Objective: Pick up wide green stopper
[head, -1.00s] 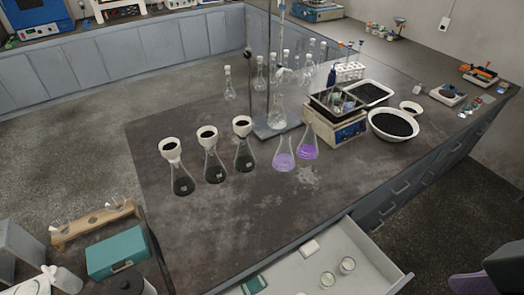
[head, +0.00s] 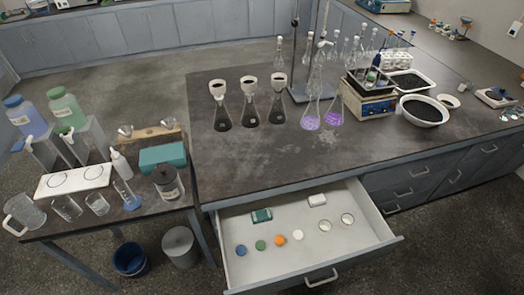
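A small round green stopper (head: 260,245) lies in the open white drawer (head: 345,262) below the dark bench. It sits in a row between a blue stopper (head: 241,250) on its left and an orange stopper (head: 280,240) on its right, with a white one (head: 298,235) further right. Nothing covers the green stopper. Neither of my grippers shows in the head view.
The drawer also holds a teal box (head: 262,215), a white block (head: 317,199) and two round glass dishes (head: 325,225). Flasks stand on the bench (head: 280,150) above. A side table with bottles and a teal case (head: 162,157) is at the left.

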